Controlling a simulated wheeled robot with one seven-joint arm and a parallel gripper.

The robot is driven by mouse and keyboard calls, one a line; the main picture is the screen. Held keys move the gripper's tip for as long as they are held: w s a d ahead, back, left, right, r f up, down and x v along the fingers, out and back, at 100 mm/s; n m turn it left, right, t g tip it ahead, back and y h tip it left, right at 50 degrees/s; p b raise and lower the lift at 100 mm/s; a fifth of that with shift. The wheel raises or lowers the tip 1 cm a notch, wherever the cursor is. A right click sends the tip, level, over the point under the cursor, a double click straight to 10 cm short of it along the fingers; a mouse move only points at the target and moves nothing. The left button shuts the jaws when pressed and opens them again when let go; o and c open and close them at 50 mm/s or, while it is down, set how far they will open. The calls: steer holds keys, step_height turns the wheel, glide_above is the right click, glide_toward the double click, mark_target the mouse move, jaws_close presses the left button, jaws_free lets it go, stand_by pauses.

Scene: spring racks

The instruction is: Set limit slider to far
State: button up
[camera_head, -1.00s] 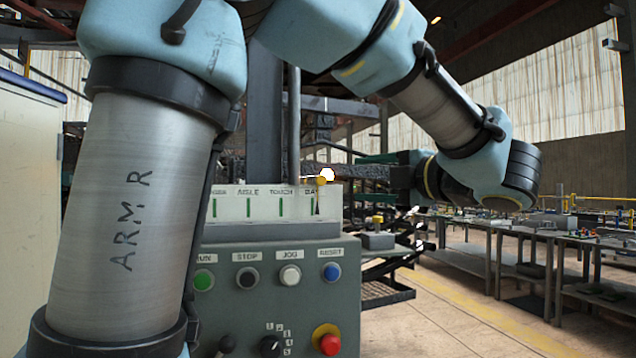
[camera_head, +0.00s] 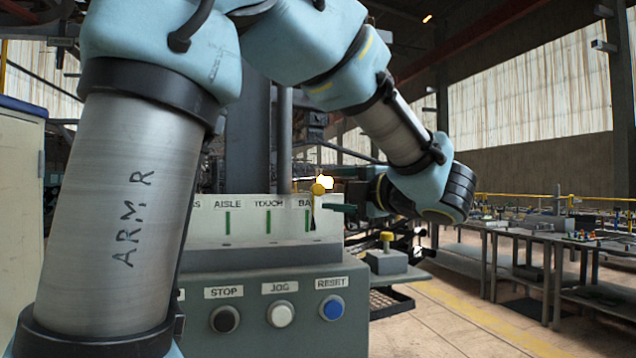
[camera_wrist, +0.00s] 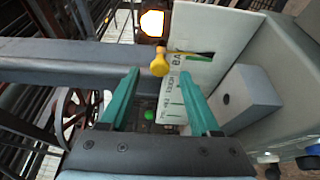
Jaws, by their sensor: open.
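A yellow round knob (camera_head: 318,189) on a dark stem stands in front of the right end of a pale label strip (camera_head: 240,240) on the grey control box. It also shows in the wrist view (camera_wrist: 159,64). No label reading "limit" or "far" is legible, so I cannot confirm that this is the limit slider. My gripper (camera_head: 328,190) comes in from the right with its green fingers at the knob. In the wrist view my gripper (camera_wrist: 158,74) is open, and the knob appears between the fingertips. I cannot tell whether either finger touches it.
The grey control box (camera_head: 270,280) carries a black STOP button (camera_head: 225,319), a white JOG button (camera_head: 281,313) and a blue RESET button (camera_head: 332,308). A small box with a yellow-topped knob (camera_head: 387,240) is right of it. A beam (camera_wrist: 60,62) crosses the wrist view. Workbenches (camera_head: 545,235) stand farther right.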

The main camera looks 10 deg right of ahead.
mark_target(321, 190)
steer(key=shift+p+x, duration=0.7)
steer(key=shift+x, duration=1.7)
jaws_close()
